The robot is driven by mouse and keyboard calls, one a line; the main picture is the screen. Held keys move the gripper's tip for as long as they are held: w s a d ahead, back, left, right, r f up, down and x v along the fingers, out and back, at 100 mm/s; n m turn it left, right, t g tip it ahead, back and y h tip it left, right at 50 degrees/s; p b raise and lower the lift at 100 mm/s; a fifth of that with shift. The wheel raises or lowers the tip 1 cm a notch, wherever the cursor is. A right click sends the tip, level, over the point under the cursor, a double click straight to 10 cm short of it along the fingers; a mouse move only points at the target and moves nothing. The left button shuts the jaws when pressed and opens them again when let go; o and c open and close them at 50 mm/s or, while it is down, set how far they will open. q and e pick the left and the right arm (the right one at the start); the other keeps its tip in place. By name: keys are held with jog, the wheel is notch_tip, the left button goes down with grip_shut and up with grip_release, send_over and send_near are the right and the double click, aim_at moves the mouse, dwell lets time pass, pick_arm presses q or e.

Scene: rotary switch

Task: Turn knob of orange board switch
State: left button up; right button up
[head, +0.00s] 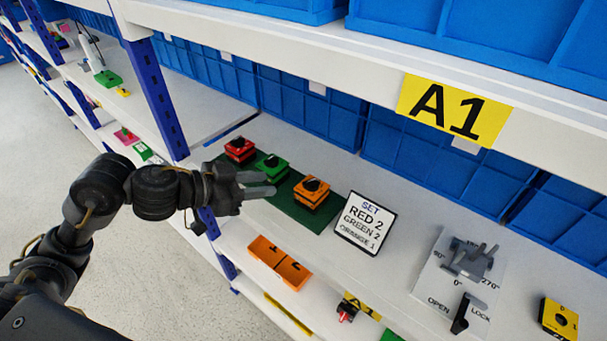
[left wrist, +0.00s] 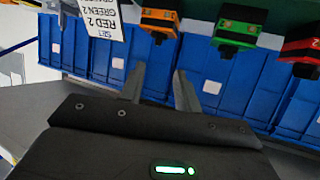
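The orange switch (head: 311,192) with a black knob stands on a dark green board (head: 290,213) on the white shelf. A green switch (head: 272,168) and a red switch (head: 240,149) stand in line to its left. My left gripper (head: 272,184) is open and empty, its fingers pointing right, a little left of the orange switch and apart from it. The left wrist view is upside down. It shows the orange switch (left wrist: 158,20) at the top, beyond the open fingers (left wrist: 160,85). The knob's exact setting is too small to tell. My right gripper is not in view.
A sign (head: 363,223) right of the board reads SET RED 2, GREEN 2, ORANGE 1. A grey lever plate (head: 440,270) and a yellow switch box (head: 558,319) stand further right. Blue bins (head: 310,112) line the back. The upper shelf edge (head: 330,55) overhangs.

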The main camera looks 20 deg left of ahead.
aim_at(312, 180)
pick_arm(q)
jog(key=x, duration=1.1)
jog(key=shift+s+d+r, duration=0.1)
jog(key=shift+d+r, duration=0.05)
jog(key=shift+d, duration=0.05)
jog(key=shift+c, duration=0.4)
jog(key=shift+s+r, duration=0.1)
grip_shut()
